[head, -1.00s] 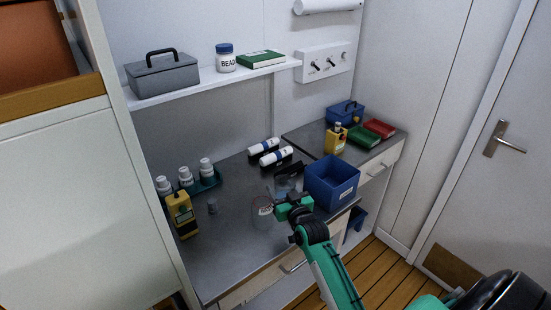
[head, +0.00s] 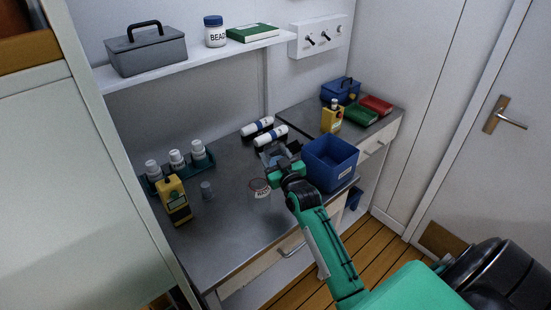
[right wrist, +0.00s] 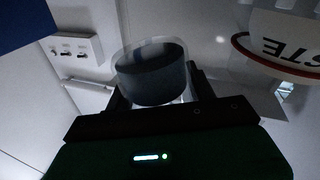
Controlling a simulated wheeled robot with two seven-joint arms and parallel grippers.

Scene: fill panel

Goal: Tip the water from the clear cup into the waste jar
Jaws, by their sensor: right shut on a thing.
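My right gripper (head: 279,166) is shut on the clear cup (right wrist: 150,75), which shows between its fingers in the right wrist view with dark-looking contents. In the head view the cup is too small and blocked to make out; its exact tilt is unclear. The waste jar (head: 260,188), clear with a red ring and lettering, stands on the grey bench just left of and nearer than the gripper. It also shows at the upper right of the right wrist view (right wrist: 285,45), upside down and apart from the cup. My left gripper is not in view.
A blue bin (head: 331,164) stands close right of the gripper. Two white bottles (head: 267,134) lie behind it. The bench front is clear.

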